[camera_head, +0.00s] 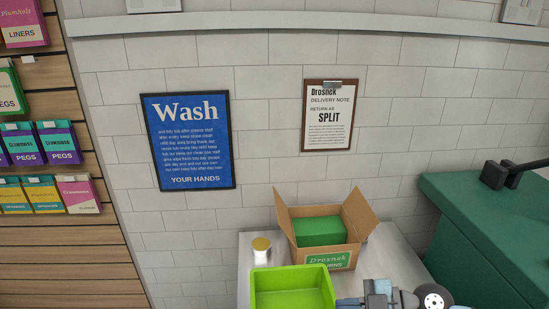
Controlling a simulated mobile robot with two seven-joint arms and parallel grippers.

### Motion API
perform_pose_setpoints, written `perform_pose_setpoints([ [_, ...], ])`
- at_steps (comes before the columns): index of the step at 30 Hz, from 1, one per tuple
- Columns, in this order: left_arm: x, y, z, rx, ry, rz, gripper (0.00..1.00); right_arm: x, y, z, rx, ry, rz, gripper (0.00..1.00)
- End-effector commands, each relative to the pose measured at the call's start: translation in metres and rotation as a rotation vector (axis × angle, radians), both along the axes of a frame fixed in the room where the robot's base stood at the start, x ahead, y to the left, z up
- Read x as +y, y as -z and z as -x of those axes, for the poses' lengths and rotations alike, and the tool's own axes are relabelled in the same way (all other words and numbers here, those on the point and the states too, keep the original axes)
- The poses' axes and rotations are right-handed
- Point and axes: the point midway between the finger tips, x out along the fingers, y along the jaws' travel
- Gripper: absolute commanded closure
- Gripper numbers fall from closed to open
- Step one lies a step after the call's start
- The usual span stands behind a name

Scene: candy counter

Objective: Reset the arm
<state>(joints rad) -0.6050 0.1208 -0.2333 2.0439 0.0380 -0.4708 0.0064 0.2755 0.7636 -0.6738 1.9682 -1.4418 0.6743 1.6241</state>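A blue-grey mechanical part (378,293) with a black-and-white round end shows at the bottom edge, right of the green tray. It looks like part of my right arm and gripper, but it is cut off by the frame, and I cannot see whether its fingers are open or shut, or whether it holds anything. My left arm and gripper are not in view.
Behind the tray is an open cardboard box (352,222) with a green block inside. A green counter (465,228) stands right; a stocked rack (62,250) stands left.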

Motion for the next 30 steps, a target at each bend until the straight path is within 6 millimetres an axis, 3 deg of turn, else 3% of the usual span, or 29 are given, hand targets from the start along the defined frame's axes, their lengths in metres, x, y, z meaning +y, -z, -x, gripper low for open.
perform_pose_setpoints([
  [2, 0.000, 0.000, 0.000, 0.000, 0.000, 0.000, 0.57, 0.018, -0.026, 0.003, -0.068, 0.092, -0.182, 1.00],
  [5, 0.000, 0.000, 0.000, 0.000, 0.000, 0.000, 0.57, 0.022, -0.056, 0.000, -0.138, 0.262, -0.369, 1.00],
  [9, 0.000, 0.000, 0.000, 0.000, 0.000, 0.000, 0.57, 0.003, -0.080, -0.007, -0.175, 0.570, -0.535, 1.00],
  [12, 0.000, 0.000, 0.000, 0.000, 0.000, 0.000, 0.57, -0.022, -0.080, -0.008, -0.149, 0.815, -0.578, 1.00],
  [17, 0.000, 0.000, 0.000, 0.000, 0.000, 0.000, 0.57, -0.067, -0.052, 0.005, -0.009, 1.192, -0.511, 1.00],
  [21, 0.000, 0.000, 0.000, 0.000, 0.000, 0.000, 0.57, -0.099, -0.010, 0.039, 0.205, 1.445, -0.332, 1.00],
  [25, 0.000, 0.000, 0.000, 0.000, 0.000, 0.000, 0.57, -0.113, 0.027, 0.082, 0.424, 1.560, -0.130, 1.00],
  [30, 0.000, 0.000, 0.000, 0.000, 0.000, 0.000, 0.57, -0.117, 0.055, 0.128, 0.633, 1.580, 0.068, 1.00],
])
